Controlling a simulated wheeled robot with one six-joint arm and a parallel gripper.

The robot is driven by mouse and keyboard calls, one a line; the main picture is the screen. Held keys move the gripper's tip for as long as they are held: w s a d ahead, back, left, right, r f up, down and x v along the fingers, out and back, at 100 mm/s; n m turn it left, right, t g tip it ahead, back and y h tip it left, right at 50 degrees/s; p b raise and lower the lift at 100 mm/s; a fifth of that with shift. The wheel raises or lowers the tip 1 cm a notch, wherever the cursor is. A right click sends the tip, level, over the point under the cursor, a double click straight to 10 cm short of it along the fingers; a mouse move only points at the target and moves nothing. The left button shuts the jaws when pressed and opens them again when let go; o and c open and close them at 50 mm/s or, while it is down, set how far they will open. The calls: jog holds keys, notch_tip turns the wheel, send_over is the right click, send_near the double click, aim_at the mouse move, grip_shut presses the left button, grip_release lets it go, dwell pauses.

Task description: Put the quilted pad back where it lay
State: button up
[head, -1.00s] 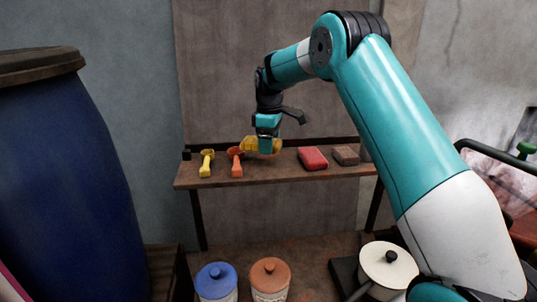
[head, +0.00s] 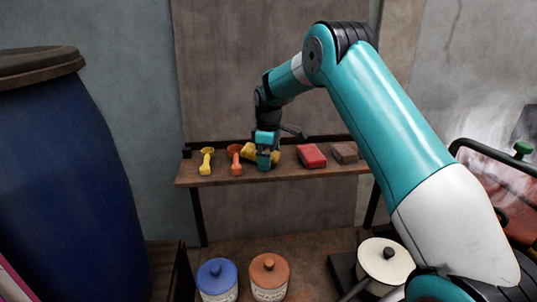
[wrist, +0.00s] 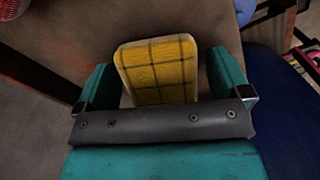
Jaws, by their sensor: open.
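The yellow quilted pad (head: 248,151), with dark grid lines, is at the shelf (head: 215,181), between the orange scoop (head: 236,160) and the red block (head: 312,156). It is partly hidden behind my gripper (head: 264,162) in the head view. In the wrist view the pad (wrist: 158,70) lies between the two teal fingers of my gripper (wrist: 163,88). The fingers are open, with a gap showing on each side of the pad.
Blue (head: 216,280) and orange (head: 269,277) lidded jars and a white pot (head: 386,262) stand below. A large blue barrel (head: 60,180) fills the left.

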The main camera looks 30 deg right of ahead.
notch_tip(320, 180, up, 12)
jog(key=b, duration=0.3)
jog(key=s+a+r, duration=0.2)
jog(key=s+a, duration=0.2)
jog(key=a, duration=0.2)
jog(key=s+a+f+y, duration=0.1)
jog(key=s+a, duration=0.4)
jog(key=s, duration=0.6)
jog(key=s+a+f+m+y, duration=0.1)
jog(key=s+a, duration=0.5)
jog(key=s, duration=0.6)
jog(key=s+a+f+m+y, duration=0.1)
jog(key=s+a, duration=0.4)
jog(key=s, duration=0.7)
jog(key=shift+a+y, duration=0.15)
jog(key=shift+y, duration=0.45)
jog(key=shift+f, duration=0.2)
notch_tip(320, 180, down, 4)
jog(key=b, duration=0.3)
jog(key=shift+r, duration=0.25)
